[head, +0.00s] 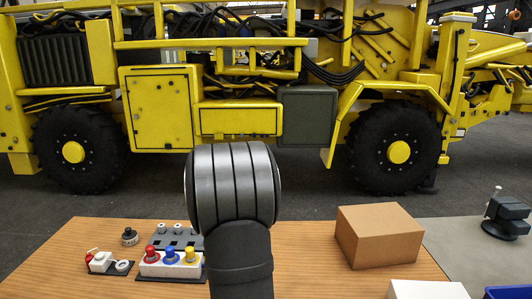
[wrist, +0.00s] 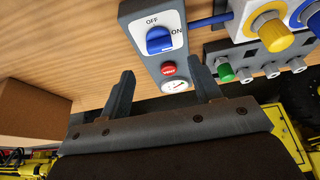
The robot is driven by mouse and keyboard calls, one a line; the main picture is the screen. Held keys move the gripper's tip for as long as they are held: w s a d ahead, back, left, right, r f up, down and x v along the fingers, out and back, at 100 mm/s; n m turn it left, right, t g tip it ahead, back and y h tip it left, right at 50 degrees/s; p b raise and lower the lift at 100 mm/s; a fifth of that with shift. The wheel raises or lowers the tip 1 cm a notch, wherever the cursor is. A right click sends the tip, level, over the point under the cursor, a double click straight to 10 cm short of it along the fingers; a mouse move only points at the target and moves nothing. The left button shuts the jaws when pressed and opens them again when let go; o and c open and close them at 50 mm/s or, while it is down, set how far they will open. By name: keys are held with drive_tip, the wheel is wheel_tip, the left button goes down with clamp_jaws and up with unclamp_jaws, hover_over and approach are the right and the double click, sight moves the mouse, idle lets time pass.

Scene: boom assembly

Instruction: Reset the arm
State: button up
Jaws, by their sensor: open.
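My gripper (wrist: 160,65) shows in the wrist view with its two dark fingers spread apart and nothing between them. A grey control box (wrist: 148,15) lies just beyond the fingertips. It has a blue OFF/ON switch (wrist: 159,40), a red button (wrist: 168,69) and a round gauge (wrist: 175,86). The right finger overlaps the picture near the gauge; I cannot tell whether it touches. In the head view my arm rises in the middle and hides the gripper and the control box.
A white block with red, blue and yellow knobs (head: 171,269) stands left of my arm on the wooden table (head: 310,260). A cardboard box (head: 379,236) stands at right. A yellow machine (head: 235,120) stands beyond the table.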

drive_tip(key=x, duration=0.6)
drive_tip(key=shift+w+f, duration=0.15)
drive_tip(key=shift+f, duration=0.1)
drive_tip(key=shift+d+r+n+y, duration=0.1)
drive_tip(key=shift+n+y, duration=0.7)
drive_tip(key=shift+n, duration=1.3)
drive_tip(key=v, duration=1.5)
drive_tip(key=shift+r, duration=0.2)
